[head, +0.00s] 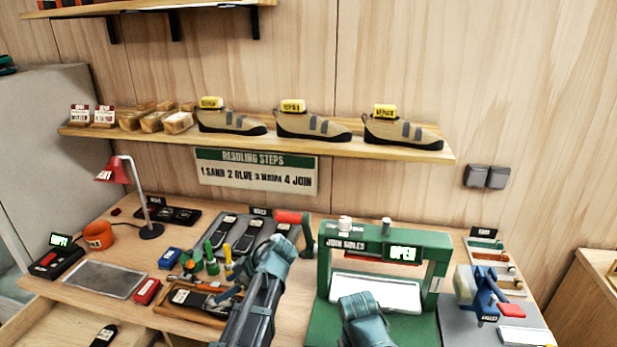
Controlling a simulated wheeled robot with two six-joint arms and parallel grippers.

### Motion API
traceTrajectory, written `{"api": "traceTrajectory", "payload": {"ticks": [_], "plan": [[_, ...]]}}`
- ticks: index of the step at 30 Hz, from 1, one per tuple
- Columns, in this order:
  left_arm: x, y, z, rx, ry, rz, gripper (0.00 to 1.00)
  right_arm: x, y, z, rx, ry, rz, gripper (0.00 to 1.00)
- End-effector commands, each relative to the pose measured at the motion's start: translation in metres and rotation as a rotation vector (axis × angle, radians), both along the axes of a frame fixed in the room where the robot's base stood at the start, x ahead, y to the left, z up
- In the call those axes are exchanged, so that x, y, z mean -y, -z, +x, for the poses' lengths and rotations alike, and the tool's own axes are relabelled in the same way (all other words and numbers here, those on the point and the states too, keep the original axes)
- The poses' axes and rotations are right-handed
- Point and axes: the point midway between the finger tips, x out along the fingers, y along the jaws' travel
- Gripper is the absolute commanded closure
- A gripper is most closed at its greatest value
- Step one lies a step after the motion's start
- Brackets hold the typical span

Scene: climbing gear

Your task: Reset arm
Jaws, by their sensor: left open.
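My left arm rises from the lower middle of the head view to a teal joint. My left gripper (212,301) is open just left of that arm, over the wooden board (180,314) on the bench. I see nothing held in it, and I cannot tell whether it touches the board. Part of my right arm, a teal joint, shows at the bottom in front of the green press (437,262). The right gripper itself is not in view. The press carries a "JOIN SOLES" label and a lit "OPEN" display (403,253).
Glue bottles and tools (212,260) stand close behind my left gripper. A metal tray (104,279), a red lamp (113,171) and an orange pot (99,235) are at left. A blue clamp-like tool (484,292) is at right. Shoes (310,125) sit on the wall shelf (330,147).

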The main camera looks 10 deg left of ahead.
Motion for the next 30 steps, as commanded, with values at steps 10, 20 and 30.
{"api": "traceTrajectory", "payload": {"ticks": [10,20,30], "plan": [[-0.044,0.05,0.003,-0.001,-0.002,0.0,0.17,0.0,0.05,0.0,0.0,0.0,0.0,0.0],[-0.069,0.072,0.005,0.0,-0.001,0.0,0.17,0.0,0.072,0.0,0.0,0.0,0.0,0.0],[-0.068,0.062,0.005,0.0,0.0,0.0,0.17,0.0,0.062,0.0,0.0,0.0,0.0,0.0]]}}
